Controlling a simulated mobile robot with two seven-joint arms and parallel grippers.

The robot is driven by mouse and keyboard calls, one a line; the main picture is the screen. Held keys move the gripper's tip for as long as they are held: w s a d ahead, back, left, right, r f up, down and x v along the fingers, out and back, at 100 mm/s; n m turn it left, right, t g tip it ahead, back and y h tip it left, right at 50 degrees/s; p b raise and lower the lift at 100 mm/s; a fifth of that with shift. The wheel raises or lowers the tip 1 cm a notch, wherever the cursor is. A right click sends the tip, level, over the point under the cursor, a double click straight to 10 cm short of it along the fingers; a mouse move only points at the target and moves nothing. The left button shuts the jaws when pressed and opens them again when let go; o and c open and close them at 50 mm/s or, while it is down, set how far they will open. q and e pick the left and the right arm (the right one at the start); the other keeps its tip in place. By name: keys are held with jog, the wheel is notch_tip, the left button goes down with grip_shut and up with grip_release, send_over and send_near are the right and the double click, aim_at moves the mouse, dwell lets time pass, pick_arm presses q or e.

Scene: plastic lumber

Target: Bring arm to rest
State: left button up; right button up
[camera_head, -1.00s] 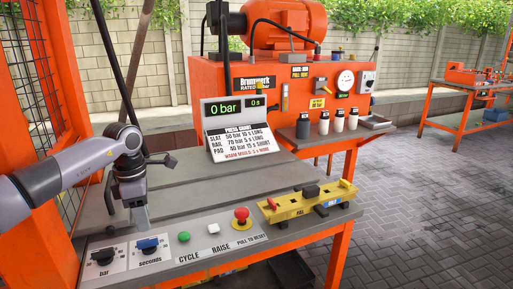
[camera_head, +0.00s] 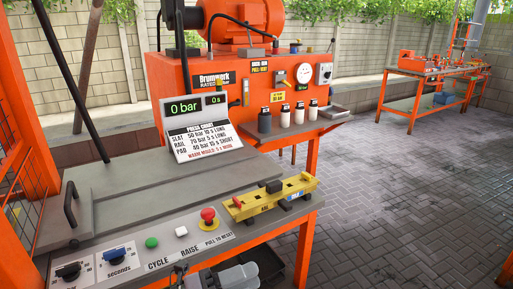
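The fingers are too small and cropped to tell open from shut, and I see nothing held. My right gripper is not in view.
The orange press bench carries a display (camera_head: 194,108), green button (camera_head: 152,242), red knob (camera_head: 208,215), yellow fixture (camera_head: 272,196) and black handle (camera_head: 70,204). Open paving (camera_head: 400,200) lies to the right, with another orange bench (camera_head: 425,75) behind.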

pick_arm(q)
jog(key=s+a+f+n+t+y+p, duration=0.1)
jog(key=s+a+f+n+y, duration=0.7)
jog(key=n, duration=0.7)
jog(key=s+a+f+n+t+y+p, duration=0.1)
jog(key=s+a+f+n+t+y, duration=0.1)
jog(key=s+a+f+n+y, duration=0.6)
jog(key=a+f+n, duration=0.1)
jog(key=a+n, duration=0.1)
jog(key=n, duration=0.5)
jog(key=shift+s+n, duration=0.2)
jog(key=shift+n, duration=0.1)
jog(key=shift+f+t, duration=0.1)
jog(key=shift+t, duration=0.2)
